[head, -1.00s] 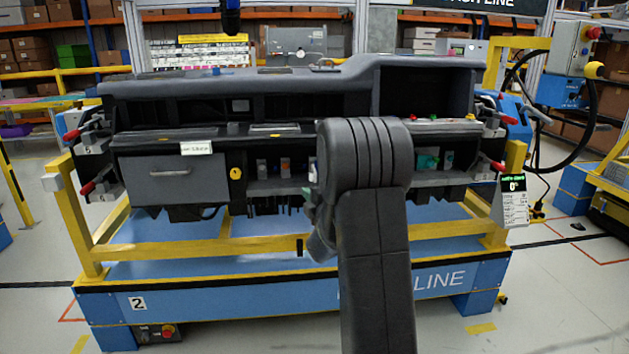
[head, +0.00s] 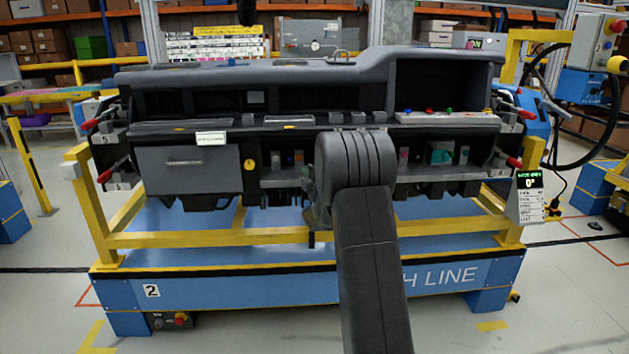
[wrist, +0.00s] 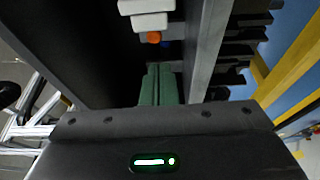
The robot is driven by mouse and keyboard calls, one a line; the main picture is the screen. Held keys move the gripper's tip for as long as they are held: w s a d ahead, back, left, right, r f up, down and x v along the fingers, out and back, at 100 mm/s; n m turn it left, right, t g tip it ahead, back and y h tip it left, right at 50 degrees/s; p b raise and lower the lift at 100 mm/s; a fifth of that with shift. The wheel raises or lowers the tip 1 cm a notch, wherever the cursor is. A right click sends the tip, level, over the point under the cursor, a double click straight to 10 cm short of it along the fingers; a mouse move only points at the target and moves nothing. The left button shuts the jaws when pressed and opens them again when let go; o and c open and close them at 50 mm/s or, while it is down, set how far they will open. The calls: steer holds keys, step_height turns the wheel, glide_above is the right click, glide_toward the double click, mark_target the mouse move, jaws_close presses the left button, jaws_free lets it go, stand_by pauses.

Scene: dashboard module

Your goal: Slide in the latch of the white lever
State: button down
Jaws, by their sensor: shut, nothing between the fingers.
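A white stepped part (wrist: 147,12), which looks like the white lever, shows at the top of the wrist view. An orange round piece (wrist: 153,37) sits just below it, with a small blue piece (wrist: 165,44) beside that. My gripper (wrist: 158,70) has its green fingers shut together and empty. Its tips point into the dark slot between two grey walls, a little short of the orange piece in the picture. Whether the latch is in or out cannot be told. In the head view my arm hides the gripper and the white part.
The dashboard module (head: 300,78) rests on a yellow and blue stand (head: 215,239). A grey wall (wrist: 208,50) runs close along the right of the fingers. Red-handled clamps (head: 104,177) stick out at the dashboard's ends. The floor in front is clear.

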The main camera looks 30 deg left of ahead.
steer(key=d, duration=0.1)
steer(key=w+d, duration=0.2)
steer(key=shift+d, duration=0.35)
